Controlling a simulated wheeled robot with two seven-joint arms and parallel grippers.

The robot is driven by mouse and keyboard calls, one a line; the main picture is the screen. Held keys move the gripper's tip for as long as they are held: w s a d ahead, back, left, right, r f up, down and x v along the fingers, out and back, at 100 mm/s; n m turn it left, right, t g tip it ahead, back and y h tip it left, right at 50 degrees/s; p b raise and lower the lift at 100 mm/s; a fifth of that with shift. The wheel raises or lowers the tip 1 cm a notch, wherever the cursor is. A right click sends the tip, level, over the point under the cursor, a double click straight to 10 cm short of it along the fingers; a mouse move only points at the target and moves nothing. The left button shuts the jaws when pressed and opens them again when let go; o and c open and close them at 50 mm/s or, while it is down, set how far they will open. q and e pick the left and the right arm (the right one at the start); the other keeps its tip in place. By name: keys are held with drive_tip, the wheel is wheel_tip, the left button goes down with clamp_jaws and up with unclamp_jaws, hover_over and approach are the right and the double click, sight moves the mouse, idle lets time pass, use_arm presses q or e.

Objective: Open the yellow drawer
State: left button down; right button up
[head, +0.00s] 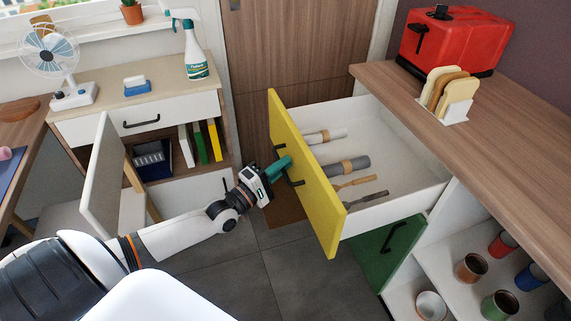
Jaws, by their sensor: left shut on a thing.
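The yellow drawer (309,180) is pulled well out from under the wooden counter. Its white interior shows, holding rolled items and wooden utensils. Its dark handle (287,171) is on the yellow front, facing left. My left gripper (284,169) is at this handle and shut on it; the fingers partly cover the handle. My right gripper is not in view.
A green door or drawer front (377,255) stands out below the yellow drawer. Mugs (470,267) stand on the lower right shelves. A red toaster (456,40) and a bread rack (450,111) are on the counter. At left, a white cabinet door (104,178) stands open. Tiled floor lies clear between.

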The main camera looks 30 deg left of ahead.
use_arm(q)
drive_tip(key=shift+f, duration=0.1)
drive_tip(key=c, duration=1.8)
unclamp_jaws()
drive_tip(key=shift+s, duration=0.1)
